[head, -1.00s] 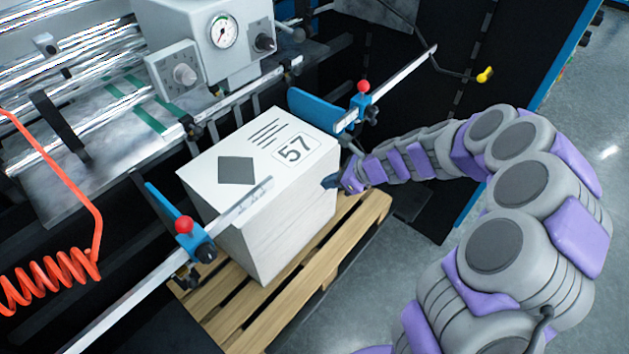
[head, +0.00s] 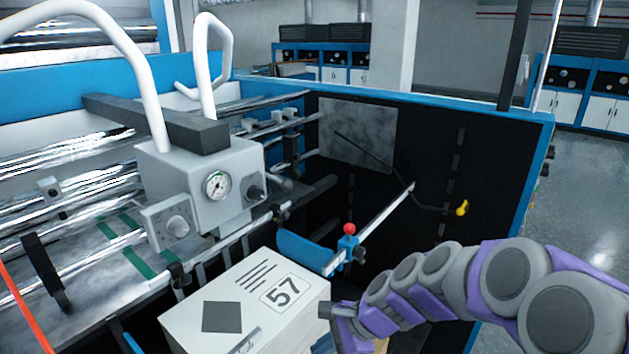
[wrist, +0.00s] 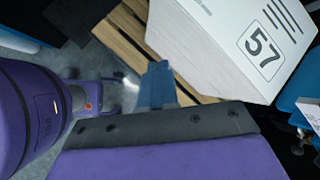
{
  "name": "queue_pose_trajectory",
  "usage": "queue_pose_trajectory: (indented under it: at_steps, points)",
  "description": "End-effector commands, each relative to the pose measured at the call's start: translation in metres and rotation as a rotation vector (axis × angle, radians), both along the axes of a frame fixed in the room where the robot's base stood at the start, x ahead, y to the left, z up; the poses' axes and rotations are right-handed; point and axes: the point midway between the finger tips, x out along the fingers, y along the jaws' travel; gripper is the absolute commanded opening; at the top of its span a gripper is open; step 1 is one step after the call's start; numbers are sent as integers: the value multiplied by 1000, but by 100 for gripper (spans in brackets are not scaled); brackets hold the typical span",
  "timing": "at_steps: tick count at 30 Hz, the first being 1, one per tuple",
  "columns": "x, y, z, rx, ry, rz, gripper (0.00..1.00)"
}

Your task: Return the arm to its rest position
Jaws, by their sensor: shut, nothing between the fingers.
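My purple and grey arm reaches in from the lower right in the head view. My gripper (head: 325,310) is at the right side of the white stack marked 57 (head: 240,308), close to its upper edge. In the wrist view the dark gripper fingers (wrist: 158,85) are together with nothing between them. The stack's side and its top with the 57 (wrist: 262,52) show just beyond them. Whether the fingers touch the stack I cannot tell.
A wooden pallet (wrist: 128,38) lies under the stack. A blue side guide with a red knob (head: 348,240) stands behind the stack. The laminating machine with its gauge (head: 205,190) is at left. A yellow-tipped lever (head: 461,208) hangs on the dark panel. Open floor (head: 590,220) is at right.

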Motion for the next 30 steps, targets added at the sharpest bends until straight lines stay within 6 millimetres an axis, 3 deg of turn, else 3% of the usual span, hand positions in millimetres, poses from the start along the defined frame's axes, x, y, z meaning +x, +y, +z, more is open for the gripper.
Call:
queue_pose_trajectory:
  at_steps: [8, 18, 24, 30]
  points:
    - [-100, -21, 26, -214, -180, 507, 0]
    - [-210, -85, 37, -446, -245, 1030, 0]
    - [-252, -113, 39, -508, -218, 1205, 0]
    - [-264, -122, 40, -524, -211, 1253, 0]
